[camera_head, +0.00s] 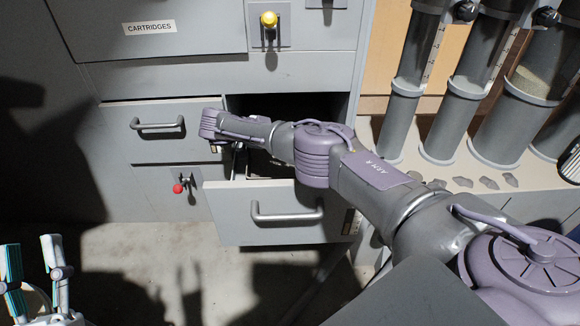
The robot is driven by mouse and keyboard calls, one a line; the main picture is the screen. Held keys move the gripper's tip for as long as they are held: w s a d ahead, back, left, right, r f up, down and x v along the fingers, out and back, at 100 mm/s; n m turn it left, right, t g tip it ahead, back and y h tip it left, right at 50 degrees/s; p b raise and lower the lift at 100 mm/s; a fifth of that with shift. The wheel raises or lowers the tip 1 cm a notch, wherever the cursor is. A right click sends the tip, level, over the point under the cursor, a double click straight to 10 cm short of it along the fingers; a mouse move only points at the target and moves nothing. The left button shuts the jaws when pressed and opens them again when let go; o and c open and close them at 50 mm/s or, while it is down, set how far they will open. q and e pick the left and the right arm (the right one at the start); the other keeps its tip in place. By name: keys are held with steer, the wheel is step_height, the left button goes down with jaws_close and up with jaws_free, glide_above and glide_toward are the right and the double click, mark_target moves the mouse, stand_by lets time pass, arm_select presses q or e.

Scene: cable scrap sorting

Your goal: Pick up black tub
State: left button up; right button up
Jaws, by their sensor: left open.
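My left gripper (30,248) is at the lower left corner, pointing up, with its two teal-and-white fingers apart and nothing between them. My right arm reaches across from the right, and its wrist end lies over the left side of a pulled-out grey drawer (232,215). The right gripper's fingers cannot be made out there. I cannot clearly see a black tub; the drawer's inside is dark and partly covered by my right arm.
The drawer has a bar handle (287,212). A closed drawer (155,148) is to its left, with a red knob (178,188) below. A yellow knob (268,19) is above. Several clear-and-grey tubes (405,90) stand at the right. Part of a pale round thing shows behind my left gripper.

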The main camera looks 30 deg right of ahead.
steer(key=shift+c, duration=0.2)
jaws_close()
steer(key=shift+d+r, duration=0.1)
stand_by(0.4)
